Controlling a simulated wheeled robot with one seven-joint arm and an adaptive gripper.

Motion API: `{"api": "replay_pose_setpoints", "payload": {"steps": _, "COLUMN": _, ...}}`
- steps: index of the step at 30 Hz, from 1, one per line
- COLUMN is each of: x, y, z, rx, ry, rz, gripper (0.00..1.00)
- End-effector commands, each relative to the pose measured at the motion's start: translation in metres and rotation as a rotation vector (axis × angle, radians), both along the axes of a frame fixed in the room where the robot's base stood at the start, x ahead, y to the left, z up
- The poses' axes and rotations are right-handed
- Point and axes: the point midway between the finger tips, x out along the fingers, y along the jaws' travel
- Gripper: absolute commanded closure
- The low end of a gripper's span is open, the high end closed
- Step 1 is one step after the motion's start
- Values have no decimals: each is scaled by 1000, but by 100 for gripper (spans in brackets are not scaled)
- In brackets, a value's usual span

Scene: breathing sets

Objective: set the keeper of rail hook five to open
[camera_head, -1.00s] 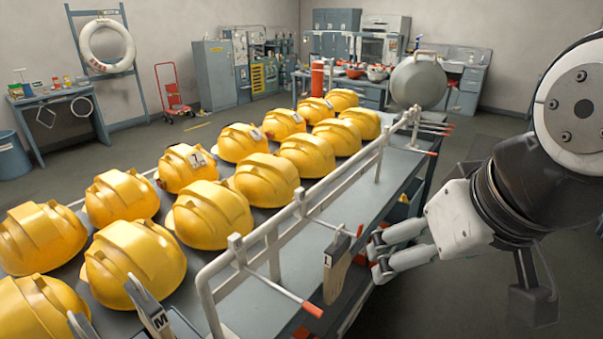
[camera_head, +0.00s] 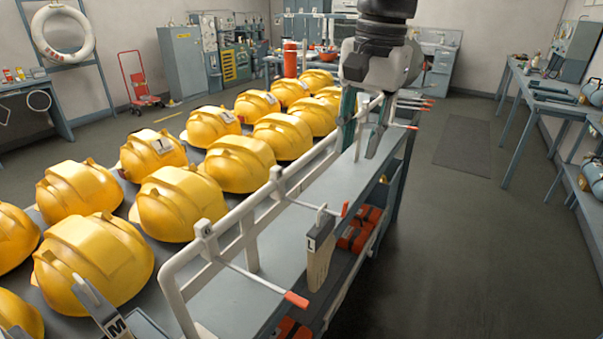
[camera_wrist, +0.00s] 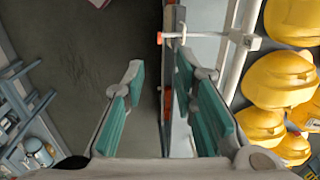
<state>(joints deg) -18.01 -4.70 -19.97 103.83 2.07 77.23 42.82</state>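The white rail (camera_head: 245,225) runs along the table edge with several red-tipped hooks. The nearest hook (camera_head: 262,281) is empty. Another hook (camera_head: 318,210) carries a flat tag marked L (camera_head: 319,255). A farther hook (camera_head: 405,126) sticks out beside my gripper (camera_head: 361,152), which points down over the rail's far part. In the wrist view my gripper (camera_wrist: 160,68) is open, its teal-padded fingers apart with nothing held. A hook (camera_wrist: 180,35) with a red end lies just beyond the fingertips, near the right finger. I cannot read hook numbers or make out any keeper's state.
Yellow helmets (camera_head: 181,203) fill the table left of the rail. Red items (camera_head: 360,230) lie on the shelf below. Open floor (camera_head: 450,230) lies to the right, with a side bench (camera_head: 545,105) beyond it.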

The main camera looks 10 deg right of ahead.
Motion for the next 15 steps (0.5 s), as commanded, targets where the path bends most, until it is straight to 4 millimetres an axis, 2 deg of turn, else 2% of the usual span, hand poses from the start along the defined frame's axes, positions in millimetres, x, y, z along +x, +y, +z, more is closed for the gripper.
{"api": "replay_pose_setpoints", "payload": {"steps": 5, "x": 0, "y": 2, "z": -25, "rx": 0, "ry": 4, "rz": 2, "gripper": 74}}
{"api": "replay_pose_setpoints", "payload": {"steps": 15, "x": 4, "y": 6, "z": -92, "rx": -1, "ry": 3, "rz": 2, "gripper": 74}}
